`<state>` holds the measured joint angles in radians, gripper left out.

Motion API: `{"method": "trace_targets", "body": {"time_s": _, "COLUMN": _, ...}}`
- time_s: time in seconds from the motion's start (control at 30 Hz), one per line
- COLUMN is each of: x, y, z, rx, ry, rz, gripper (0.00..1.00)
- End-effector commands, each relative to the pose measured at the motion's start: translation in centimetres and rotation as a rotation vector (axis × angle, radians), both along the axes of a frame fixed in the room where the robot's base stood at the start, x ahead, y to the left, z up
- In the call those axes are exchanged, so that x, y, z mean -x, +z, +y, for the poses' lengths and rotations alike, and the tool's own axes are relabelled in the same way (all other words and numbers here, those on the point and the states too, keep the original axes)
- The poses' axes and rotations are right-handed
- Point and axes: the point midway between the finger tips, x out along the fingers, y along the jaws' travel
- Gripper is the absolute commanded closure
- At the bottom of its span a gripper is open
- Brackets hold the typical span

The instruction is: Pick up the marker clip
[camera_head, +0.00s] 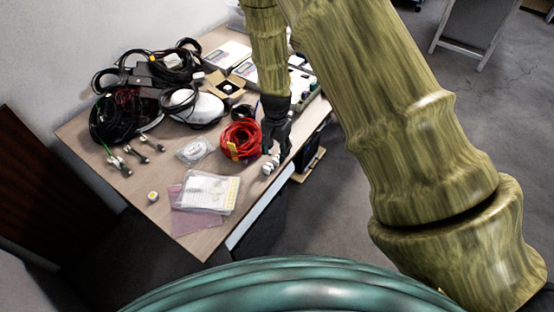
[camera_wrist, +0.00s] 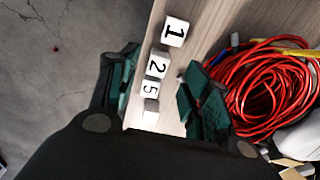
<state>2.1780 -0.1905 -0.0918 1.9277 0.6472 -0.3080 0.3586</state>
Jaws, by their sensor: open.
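The 1 sits a little apart at the top; the 2 and 5 lie closer together. In the head view the white pieces (camera_head: 267,168) lie at the table's right edge, just below my gripper (camera_head: 276,148). My gripper is open in the wrist view (camera_wrist: 158,88), its dark green fingers on either side of the 2 and 5 blocks. Contact cannot be told.
A red cable coil (camera_head: 240,140) lies left of my gripper, close to the right finger in the wrist view (camera_wrist: 268,90). Floor lies beyond the edge.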

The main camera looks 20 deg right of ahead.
Motion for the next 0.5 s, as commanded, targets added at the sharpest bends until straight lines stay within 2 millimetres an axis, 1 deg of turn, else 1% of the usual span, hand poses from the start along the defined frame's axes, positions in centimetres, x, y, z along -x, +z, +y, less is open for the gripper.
{"method": "trace_targets", "body": {"time_s": 0.5, "x": 0.2, "y": -4.4, "z": -0.1, "rx": 0.001, "ry": 0.000, "rz": 0.002, "gripper": 0.52}}
